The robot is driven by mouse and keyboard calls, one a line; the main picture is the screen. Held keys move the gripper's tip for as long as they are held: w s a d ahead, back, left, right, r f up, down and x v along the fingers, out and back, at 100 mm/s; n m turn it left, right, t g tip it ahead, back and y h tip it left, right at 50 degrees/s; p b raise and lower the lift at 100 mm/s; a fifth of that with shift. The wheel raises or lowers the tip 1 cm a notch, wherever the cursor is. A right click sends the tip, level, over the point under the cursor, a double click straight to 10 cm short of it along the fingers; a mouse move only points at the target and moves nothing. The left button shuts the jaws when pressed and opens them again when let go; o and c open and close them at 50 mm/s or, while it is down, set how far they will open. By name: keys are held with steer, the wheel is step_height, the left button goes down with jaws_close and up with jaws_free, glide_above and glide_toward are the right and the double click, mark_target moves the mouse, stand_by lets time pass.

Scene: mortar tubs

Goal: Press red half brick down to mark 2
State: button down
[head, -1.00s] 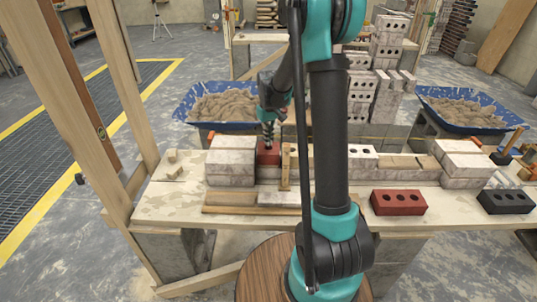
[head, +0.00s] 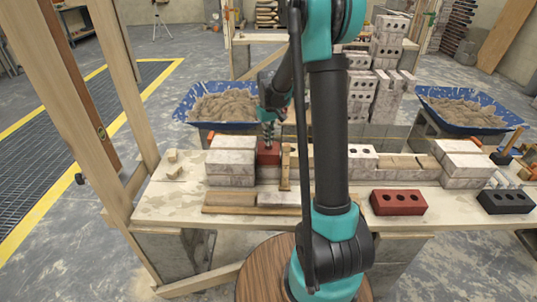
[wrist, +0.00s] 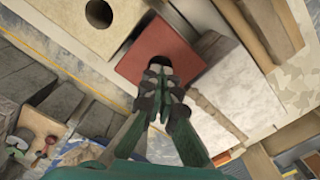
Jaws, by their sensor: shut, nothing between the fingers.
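The red half brick (head: 268,157) sits in the gap between a stack of pale bricks on its left and an upright wooden strip (head: 286,167) on its right. My gripper (head: 268,143) points down over it with its fingers together, empty. In the wrist view the closed fingertips (wrist: 158,70) are over the brick's red top face (wrist: 148,48); they look in contact or very close, and I cannot tell which. No numbers or mark lines are readable on the strip, so the brick's height against mark 2 cannot be told.
Pale bricks (head: 230,160) stand close on the left of the gap. A red brick with holes (head: 398,202) and a dark one (head: 506,201) lie at the bench's front right. Blue mortar tubs (head: 185,108) stand behind. The bench front left (head: 165,205) is clear.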

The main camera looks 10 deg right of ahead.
steer(key=shift+f, duration=1.3)
stand_by(1.9)
steer(key=shift+r, duration=2.55)
